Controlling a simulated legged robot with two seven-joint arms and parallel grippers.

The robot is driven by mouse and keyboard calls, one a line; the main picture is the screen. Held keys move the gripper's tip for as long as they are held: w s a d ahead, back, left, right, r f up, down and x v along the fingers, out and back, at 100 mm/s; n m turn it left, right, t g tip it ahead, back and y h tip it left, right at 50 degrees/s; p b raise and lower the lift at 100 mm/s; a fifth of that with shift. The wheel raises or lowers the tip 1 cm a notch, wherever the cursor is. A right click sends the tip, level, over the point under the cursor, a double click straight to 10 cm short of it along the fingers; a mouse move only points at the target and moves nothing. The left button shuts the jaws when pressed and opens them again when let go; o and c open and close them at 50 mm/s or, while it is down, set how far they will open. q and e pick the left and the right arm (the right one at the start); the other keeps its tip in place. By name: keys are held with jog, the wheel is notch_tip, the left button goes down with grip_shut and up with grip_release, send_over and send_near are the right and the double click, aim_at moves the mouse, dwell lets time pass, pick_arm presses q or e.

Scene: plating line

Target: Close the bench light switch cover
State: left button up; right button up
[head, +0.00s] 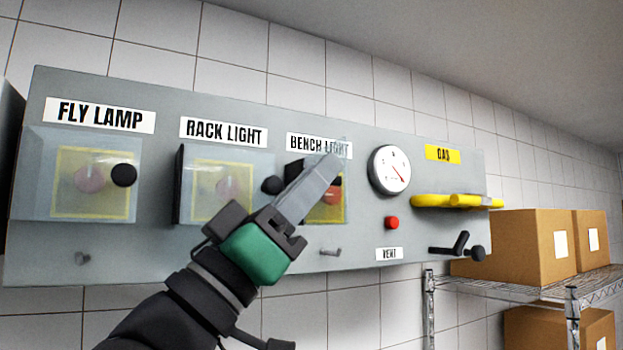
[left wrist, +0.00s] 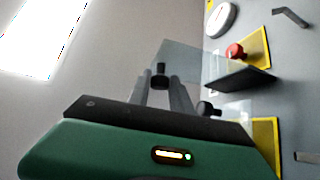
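The bench light switch, a red button (head: 331,195) on a yellow-edged plate, is under the BENCH LIGHT label (head: 319,147). It also shows in the left wrist view (left wrist: 235,51). Its clear cover (left wrist: 184,57) stands open, swung out from the panel. My left gripper (head: 338,160) is in front of this switch and hides part of it. In the left wrist view, its fingers lie on either side of the cover's black knob (left wrist: 160,73); whether they press on it I cannot tell. My right gripper is not in view.
The grey panel (head: 220,262) also bears closed clear covers over the fly lamp (head: 40,182) and rack light (head: 205,160) switches. To the right are a gauge (head: 390,170), a red vent button (head: 392,223) and a yellow gas handle (head: 430,201). Cardboard boxes (head: 520,243) stand on a wire shelf.

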pick_arm(q)
jog(key=shift+a, duration=0.1)
grip_shut()
jog(key=shift+f, duration=0.1)
dwell(0.8)
